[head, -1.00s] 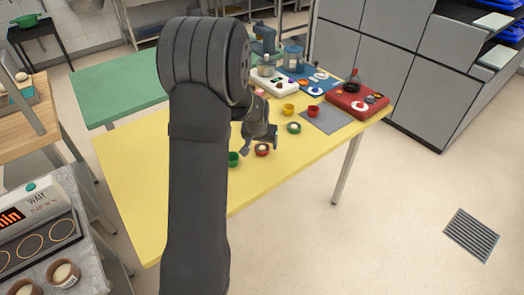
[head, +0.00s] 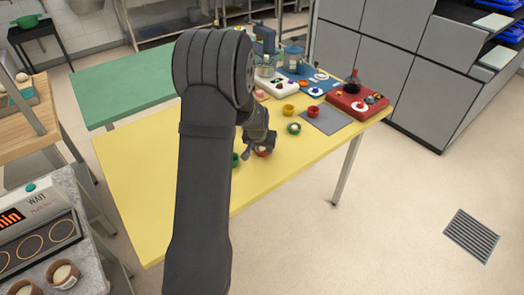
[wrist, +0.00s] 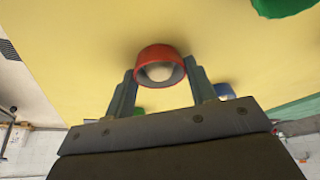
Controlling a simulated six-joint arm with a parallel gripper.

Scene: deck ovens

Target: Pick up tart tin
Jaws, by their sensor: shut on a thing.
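A red tart tin (wrist: 160,53) with a pale round filling sits between the two fingers of my gripper (wrist: 160,85) in the wrist view. My gripper is shut on the tin's sides. In the head view my gripper (head: 259,150) is low over the yellow table, and only part of the red tin (head: 264,154) shows beneath it. I cannot tell whether the tin still touches the table.
A green tin (head: 235,160) stands close left, partly behind my arm. Another green tin (head: 294,128) with pale filling is farther right. A yellow cup (head: 288,110) and a red cup (head: 313,111) stand behind. The yellow table's (head: 140,190) left part is clear.

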